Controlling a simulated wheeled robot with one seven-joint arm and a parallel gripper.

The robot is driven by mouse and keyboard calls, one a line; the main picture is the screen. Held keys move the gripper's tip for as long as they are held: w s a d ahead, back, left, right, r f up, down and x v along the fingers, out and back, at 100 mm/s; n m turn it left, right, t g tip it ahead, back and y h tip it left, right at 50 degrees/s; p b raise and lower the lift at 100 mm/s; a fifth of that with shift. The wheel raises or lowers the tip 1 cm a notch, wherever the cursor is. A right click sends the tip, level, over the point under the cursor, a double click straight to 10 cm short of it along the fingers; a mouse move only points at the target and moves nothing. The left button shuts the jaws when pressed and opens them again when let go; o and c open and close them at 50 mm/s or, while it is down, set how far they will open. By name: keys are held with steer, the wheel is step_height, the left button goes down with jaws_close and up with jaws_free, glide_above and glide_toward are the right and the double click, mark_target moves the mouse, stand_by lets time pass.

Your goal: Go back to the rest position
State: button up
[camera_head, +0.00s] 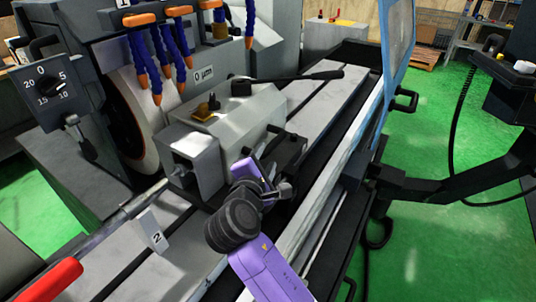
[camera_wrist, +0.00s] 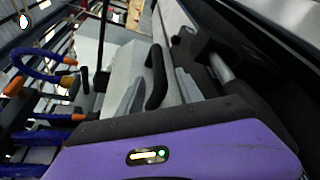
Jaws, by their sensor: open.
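My purple arm (camera_head: 268,268) reaches up from the bottom middle of the head view over the grinder's table. My gripper (camera_head: 282,168) is at its far end, beside the grey tailstock-like block (camera_head: 240,118), and blends with dark machine parts there. It is open, and I see nothing held in it. I cannot tell whether it touches the machine. In the wrist view a purple housing of mine with a small lit panel fills the bottom. A black curved handle (camera_wrist: 156,78) on a light grey machine part shows beyond it.
The grinding wheel (camera_head: 125,115) and blue coolant hoses (camera_head: 165,55) with orange nozzles are at the upper left. A red handle (camera_head: 48,280) is at the lower left. The door (camera_head: 397,45) and a dark support arm (camera_head: 455,185) stand at the right. Green floor (camera_head: 425,125) is open beyond.

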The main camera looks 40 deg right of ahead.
steer(key=shift+s+a+r, duration=0.1)
steer(key=shift+s+a, duration=0.15)
steer(key=shift+a, duration=0.05)
stand_by(0.4)
